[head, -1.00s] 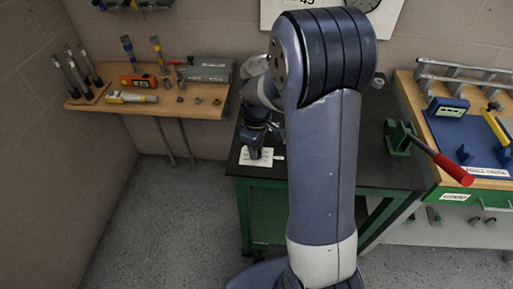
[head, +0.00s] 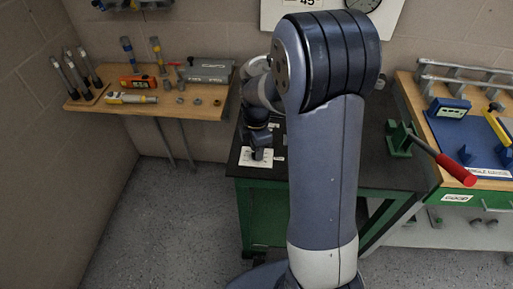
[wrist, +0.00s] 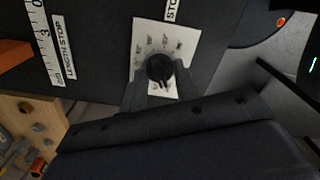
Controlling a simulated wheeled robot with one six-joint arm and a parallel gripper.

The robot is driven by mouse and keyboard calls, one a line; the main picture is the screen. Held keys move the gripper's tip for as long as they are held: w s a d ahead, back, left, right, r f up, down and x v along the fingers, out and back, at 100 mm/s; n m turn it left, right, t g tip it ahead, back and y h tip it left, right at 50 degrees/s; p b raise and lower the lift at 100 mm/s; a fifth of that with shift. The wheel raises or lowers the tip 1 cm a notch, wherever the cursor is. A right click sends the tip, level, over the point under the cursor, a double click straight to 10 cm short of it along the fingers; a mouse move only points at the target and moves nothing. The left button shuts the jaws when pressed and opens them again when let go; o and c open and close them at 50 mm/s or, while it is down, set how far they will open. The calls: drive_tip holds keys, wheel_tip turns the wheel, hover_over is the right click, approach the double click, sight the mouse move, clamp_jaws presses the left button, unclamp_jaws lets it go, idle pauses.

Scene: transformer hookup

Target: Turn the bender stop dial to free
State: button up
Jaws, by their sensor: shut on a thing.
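The stop dial (wrist: 160,69) is a round black knob on a white marked plate (wrist: 185,40) in the wrist view. The plate's small printed marks are too blurred to read, and I cannot tell which one the dial points at. My gripper (wrist: 161,80) has its dark fingers on both sides of the knob and is shut on it. In the head view my gripper (head: 257,154) points down onto the white plate (head: 246,161) at the left front of the dark bench top. The knob is hidden there by the gripper.
A length stop label (wrist: 64,50) and ruler strip (wrist: 38,25) lie left of the plate in the wrist view. In the head view, a green bender with a red handle (head: 456,168) stands right. A wooden shelf (head: 200,111) with tools is at left.

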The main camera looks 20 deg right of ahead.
drive_tip(key=shift+n, duration=0.3)
idle(0.4)
drive_tip(key=o, duration=1)
drive_tip(key=shift+c, duration=0.2)
wheel_tip(320, 180, up, 11)
drive_tip(key=shift+f, duration=0.15)
wheel_tip(320, 180, down, 11)
drive_tip(key=shift+r, duration=0.1)
